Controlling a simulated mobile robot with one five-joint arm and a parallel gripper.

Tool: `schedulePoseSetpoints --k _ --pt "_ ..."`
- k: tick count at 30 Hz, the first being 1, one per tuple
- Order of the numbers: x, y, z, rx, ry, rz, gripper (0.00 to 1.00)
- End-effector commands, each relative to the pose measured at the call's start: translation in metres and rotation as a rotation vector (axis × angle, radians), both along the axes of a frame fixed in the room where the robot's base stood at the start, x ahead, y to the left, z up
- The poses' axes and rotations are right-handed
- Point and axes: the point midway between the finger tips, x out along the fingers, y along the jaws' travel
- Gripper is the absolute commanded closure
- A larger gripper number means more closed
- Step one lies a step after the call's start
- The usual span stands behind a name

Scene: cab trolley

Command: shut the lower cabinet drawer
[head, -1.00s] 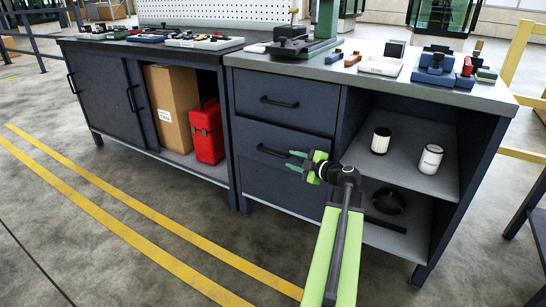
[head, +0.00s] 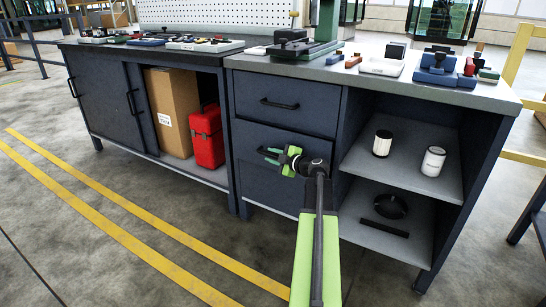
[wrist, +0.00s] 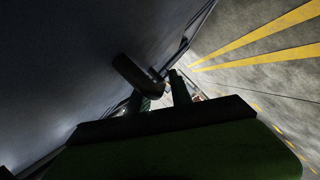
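The lower drawer (head: 246,136) is the dark blue front with a bar handle, below the upper drawer (head: 315,100) of the right-hand cabinet. Its front looks close to flush; my arm covers its right part, so I cannot tell whether a small gap remains. My gripper (head: 268,155) is in front of this drawer, at its handle, most of which is hidden in the head view. In the wrist view a dark handle bar (wrist: 133,75) stands out from the drawer front, close to the fingertips (wrist: 160,92).
Open shelves to the right hold two canisters (head: 382,143) (head: 433,161) and a dark round object (head: 391,206). A red toolbox (head: 207,132) and a cardboard box (head: 172,108) stand in the left cabinet. The floor in front is clear, with yellow lines (head: 120,215).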

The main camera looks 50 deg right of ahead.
Motion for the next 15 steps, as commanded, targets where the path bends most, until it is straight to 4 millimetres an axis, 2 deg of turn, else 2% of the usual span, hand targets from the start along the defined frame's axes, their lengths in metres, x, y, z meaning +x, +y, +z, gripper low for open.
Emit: schedulePoseSetpoints --k 1,5,15 --pt "-0.0002 -0.0001 0.0 0.0 0.0 0.0 0.83" --pt "-0.0003 -0.0003 0.0 0.0 0.0 0.0 1.0" --pt "-0.0008 -0.0005 -0.0001 0.0 0.0 0.0 1.0"
